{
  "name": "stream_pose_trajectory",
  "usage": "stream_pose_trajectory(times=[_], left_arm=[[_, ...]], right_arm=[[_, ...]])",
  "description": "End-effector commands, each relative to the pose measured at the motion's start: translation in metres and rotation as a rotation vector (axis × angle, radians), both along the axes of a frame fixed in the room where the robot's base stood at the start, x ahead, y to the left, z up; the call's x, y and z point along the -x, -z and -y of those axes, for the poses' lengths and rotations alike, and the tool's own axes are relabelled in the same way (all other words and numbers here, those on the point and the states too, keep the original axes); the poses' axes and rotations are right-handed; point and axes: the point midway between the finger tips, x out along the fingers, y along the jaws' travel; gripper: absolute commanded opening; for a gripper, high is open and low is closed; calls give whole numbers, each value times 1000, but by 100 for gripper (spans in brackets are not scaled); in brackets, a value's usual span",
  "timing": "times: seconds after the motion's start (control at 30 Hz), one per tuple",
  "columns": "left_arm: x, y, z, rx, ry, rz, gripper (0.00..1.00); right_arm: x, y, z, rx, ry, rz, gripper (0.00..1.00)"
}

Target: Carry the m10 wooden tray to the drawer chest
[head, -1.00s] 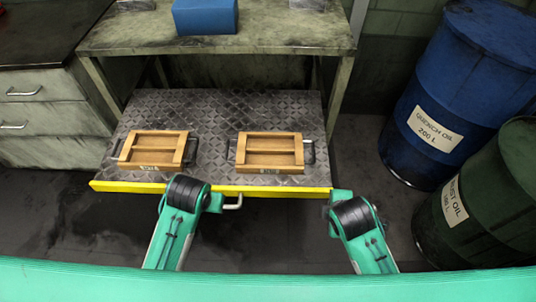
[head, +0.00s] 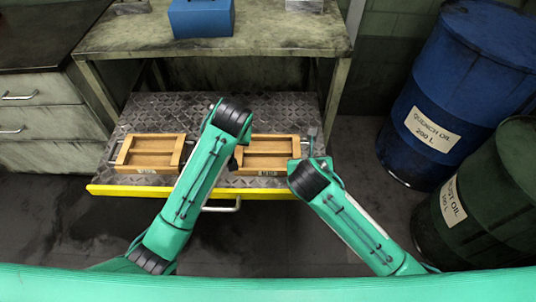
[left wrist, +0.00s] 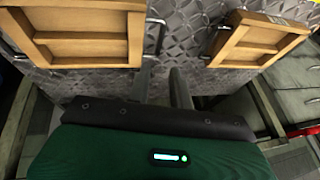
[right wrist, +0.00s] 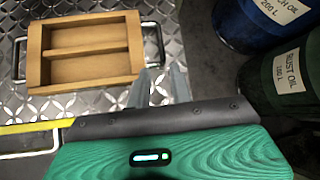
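Two light wooden trays with metal end handles lie on a diamond-plate surface: a left tray (head: 150,167) and a right tray (head: 268,163). Their labels are too small to read, so I cannot tell which is m10. My left gripper (left wrist: 162,85) is open by the right tray's left handle (left wrist: 155,38); my arm hides it in the head view. My right gripper (right wrist: 161,82) is open and empty near that tray's right handle (right wrist: 152,40). The drawer chest (head: 35,110), dark-topped with several drawers, stands at the left.
The diamond-plate surface (head: 170,108) has a yellow front edge (head: 130,191) and a push handle. A workbench (head: 260,40) with a blue box (head: 201,18) stands behind it. A blue drum (head: 450,100) and a green drum (head: 490,200) stand at the right.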

Motion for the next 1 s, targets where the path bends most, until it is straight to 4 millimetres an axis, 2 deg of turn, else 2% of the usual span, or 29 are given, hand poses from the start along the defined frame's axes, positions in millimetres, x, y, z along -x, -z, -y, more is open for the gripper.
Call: stream_pose_trajectory(times=[0.17,0.33,0.8,1.0], left_arm=[[0,2,0,0,1,-1,21],[-5,15,-3,-2,1,-3,21],[-39,95,-22,-2,1,-4,21],[-49,116,-26,0,1,-1,21]], right_arm=[[-1,1,0,-2,2,0,22],[-11,11,3,-2,4,-1,22],[-73,72,17,-4,5,-2,22],[-90,89,22,-3,5,-1,22]])
